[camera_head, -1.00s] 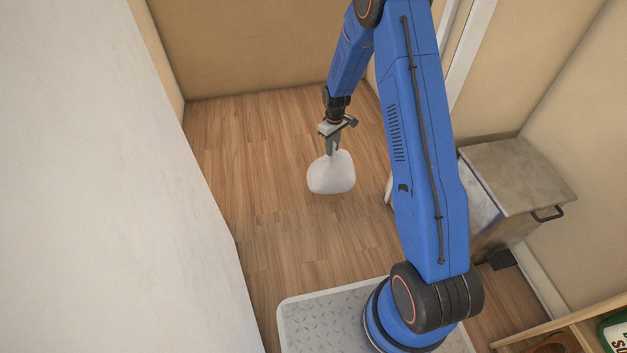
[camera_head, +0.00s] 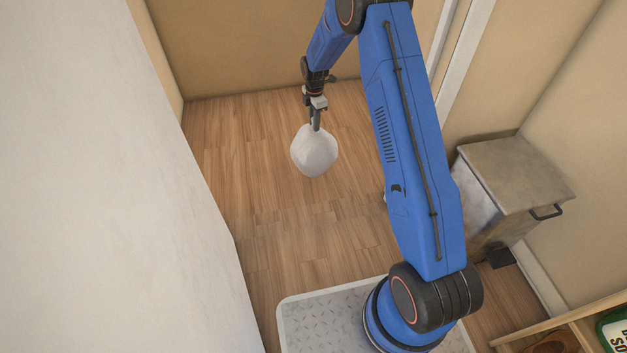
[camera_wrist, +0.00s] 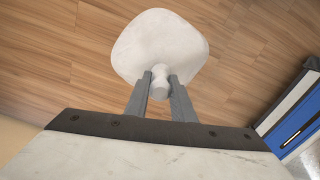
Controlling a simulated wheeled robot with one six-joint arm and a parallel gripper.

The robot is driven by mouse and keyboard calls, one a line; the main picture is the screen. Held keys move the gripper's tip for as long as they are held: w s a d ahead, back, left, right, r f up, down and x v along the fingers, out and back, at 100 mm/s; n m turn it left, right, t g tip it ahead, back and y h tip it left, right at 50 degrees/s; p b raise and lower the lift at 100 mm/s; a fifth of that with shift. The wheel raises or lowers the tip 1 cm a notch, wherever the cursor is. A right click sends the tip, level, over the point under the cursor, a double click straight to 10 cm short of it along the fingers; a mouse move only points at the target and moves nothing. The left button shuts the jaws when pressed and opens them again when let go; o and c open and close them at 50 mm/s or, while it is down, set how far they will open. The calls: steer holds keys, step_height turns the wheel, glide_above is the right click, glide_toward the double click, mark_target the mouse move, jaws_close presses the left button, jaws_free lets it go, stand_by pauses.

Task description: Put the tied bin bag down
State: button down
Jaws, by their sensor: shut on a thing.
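The tied bin bag (camera_head: 314,151) is white and rounded, and hangs below my gripper (camera_head: 315,124) in the head view. My gripper is shut on the bag's knotted neck. In the wrist view, the two grey fingers of my gripper (camera_wrist: 160,88) pinch the neck from both sides, and the bag (camera_wrist: 160,42) spreads out beyond them. Wooden floor shows around the bag. I cannot tell exactly how high the bag's underside is above the floor.
Wooden floor (camera_head: 270,215) lies clear around the bag. A white wall (camera_head: 110,180) bounds the left side and a tan wall (camera_head: 250,45) the back. A grey metal bin (camera_head: 515,175) with a black handle stands at the right. A wooden shelf (camera_head: 560,325) is at the lower right.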

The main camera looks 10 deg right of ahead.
mark_target(313, 138)
steer(key=shift+w+a+r+n, duration=0.15)
steer(key=shift+w+n, duration=0.1)
steer(key=shift+n, duration=0.15)
steer(key=shift+f, duration=4.9)
steer(key=c, duration=1.5)
jaws_free()
steer(key=shift+f, duration=0.15)
